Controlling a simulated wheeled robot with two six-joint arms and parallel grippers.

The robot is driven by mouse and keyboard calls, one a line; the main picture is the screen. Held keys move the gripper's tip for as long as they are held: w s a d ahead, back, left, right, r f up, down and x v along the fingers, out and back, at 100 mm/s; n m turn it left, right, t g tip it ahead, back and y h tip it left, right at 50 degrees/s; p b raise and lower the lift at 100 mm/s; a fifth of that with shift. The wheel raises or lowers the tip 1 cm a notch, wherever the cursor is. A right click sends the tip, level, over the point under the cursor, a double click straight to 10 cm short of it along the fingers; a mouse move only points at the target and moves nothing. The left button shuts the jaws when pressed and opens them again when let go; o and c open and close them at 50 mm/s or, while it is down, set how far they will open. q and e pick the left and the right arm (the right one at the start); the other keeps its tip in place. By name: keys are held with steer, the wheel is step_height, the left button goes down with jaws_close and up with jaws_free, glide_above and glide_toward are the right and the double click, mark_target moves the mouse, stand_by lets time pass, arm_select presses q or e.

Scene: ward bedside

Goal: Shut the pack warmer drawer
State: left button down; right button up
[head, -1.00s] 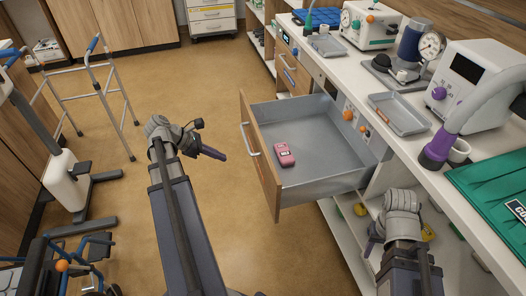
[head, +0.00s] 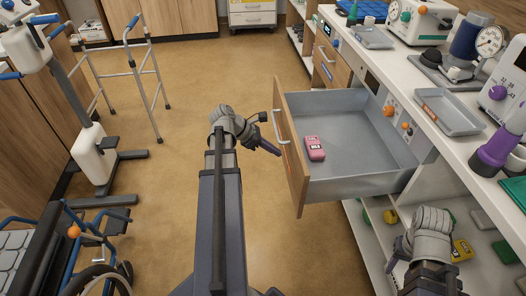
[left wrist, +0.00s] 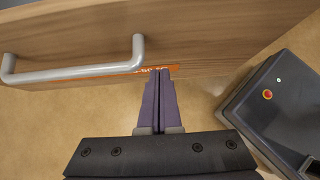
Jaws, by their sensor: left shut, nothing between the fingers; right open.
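The pack warmer drawer (head: 291,150) stands open, pulled out from the counter, with a wooden front and grey inside. A pink pack (head: 314,148) lies in it near the front. My left gripper (head: 279,152) is shut and empty, close to the outer face of the drawer front, below its handle (head: 279,127). In the left wrist view the shut fingers (left wrist: 160,72) reach the lower edge of the drawer front (left wrist: 215,40), right of the grey handle (left wrist: 75,72); I cannot tell whether they touch. My right gripper (head: 393,264) is open near the shelves under the counter.
A walking frame (head: 140,65) stands at the back left and a wheelchair (head: 70,255) at the front left. The counter carries a grey tray (head: 449,112) and several devices. Floor left of the drawer is clear.

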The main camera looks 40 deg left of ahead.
arm_select(q)
steer(key=shift+w+d+r, duration=0.15)
steer(key=shift+w+d, duration=0.75)
steer(key=shift+w, duration=0.15)
steer(key=w+d, duration=2.3)
steer(key=w, duration=0.4)
steer(key=shift+w+d, duration=0.15)
steer(key=shift+w+d+r, duration=0.1)
